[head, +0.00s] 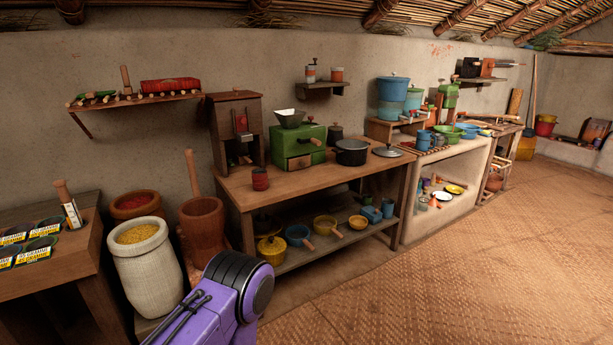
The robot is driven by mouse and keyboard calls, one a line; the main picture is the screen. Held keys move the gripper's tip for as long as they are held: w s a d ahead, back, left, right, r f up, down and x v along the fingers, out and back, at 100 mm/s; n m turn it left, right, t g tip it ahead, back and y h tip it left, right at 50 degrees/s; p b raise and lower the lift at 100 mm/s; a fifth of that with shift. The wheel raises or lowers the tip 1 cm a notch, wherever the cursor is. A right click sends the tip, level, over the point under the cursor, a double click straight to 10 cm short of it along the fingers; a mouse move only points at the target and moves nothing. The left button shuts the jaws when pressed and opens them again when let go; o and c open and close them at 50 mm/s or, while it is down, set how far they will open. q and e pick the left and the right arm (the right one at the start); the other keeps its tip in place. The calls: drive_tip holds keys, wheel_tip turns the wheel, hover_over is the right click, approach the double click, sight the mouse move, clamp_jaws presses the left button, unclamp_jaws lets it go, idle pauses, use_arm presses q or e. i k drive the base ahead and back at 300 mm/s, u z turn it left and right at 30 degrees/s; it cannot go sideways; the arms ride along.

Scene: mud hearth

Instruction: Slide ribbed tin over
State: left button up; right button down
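A small dark red tin (260,179), which may be the ribbed tin, stands upright near the front edge of the wooden table (300,187) in the head view. It is too small to make out its ribs clearly. It stands in front of a green box-shaped mill (298,146) and apart from it. A purple link of my own arm shows at the bottom, below the table's left end. Neither of my grippers is in view, and nothing touches the tin.
A black pot (351,153) and a lid (387,152) stand to the right on the table. Bare tabletop lies around the tin. A wooden mortar (204,228) and a grain sack (146,270) stand left of the table. The woven floor (460,270) at right is clear.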

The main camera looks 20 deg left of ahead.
sight(259, 181)
drive_tip(key=u, duration=0.25)
drive_tip(key=i, duration=1.15)
drive_tip(key=u, duration=1.25)
drive_tip(key=i, duration=1.1)
drive_tip(key=u, duration=0.85)
